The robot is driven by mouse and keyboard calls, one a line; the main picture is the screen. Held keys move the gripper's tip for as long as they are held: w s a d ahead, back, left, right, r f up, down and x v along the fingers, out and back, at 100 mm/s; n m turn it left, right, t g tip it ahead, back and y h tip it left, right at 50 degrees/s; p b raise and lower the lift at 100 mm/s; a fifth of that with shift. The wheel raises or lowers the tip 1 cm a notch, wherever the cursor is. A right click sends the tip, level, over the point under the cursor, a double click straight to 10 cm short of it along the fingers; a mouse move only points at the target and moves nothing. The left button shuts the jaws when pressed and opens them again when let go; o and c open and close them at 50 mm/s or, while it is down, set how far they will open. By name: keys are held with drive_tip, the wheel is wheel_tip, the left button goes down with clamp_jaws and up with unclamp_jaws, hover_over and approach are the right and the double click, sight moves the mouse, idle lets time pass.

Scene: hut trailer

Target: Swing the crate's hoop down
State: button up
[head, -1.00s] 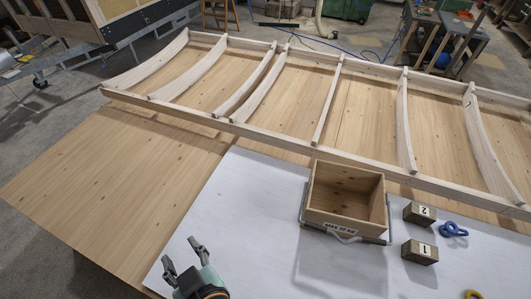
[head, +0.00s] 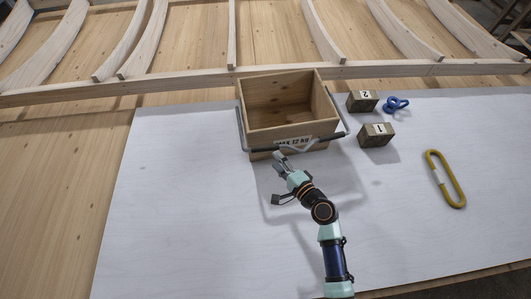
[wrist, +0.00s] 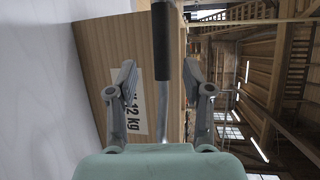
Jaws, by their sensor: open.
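The crate (head: 262,133) is an open-topped, empty wooden box with a "12 kg" label on its front, standing on the white sheet. Its grey metal hoop (head: 241,128) runs along the sides and across the front, with a dark grip (head: 327,140); its exact tilt is hard to tell. My gripper (head: 278,180) is open just in front of the crate, at the hoop's front bar. In the wrist view the dark grip (wrist: 161,45) and bare rod (wrist: 165,105) appear between my two fingers, in front of the crate's wood (wrist: 100,60). Contact cannot be made out.
Wooden blocks marked 2 (head: 361,101) and 1 (head: 376,135) stand right of the crate, beside a blue shackle-like item (head: 396,104). A yellow link (head: 445,180) lies farther right. A ribbed timber frame (head: 185,82) lies behind. The white sheet (head: 180,200) at left is clear.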

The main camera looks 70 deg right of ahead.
sight(267, 150)
drive_tip(key=x, duration=0.8)
drive_tip(key=shift+a+r+b, duration=0.1)
drive_tip(key=shift+r+b, duration=0.05)
drive_tip(key=shift+b, duration=0.25)
clamp_jaws()
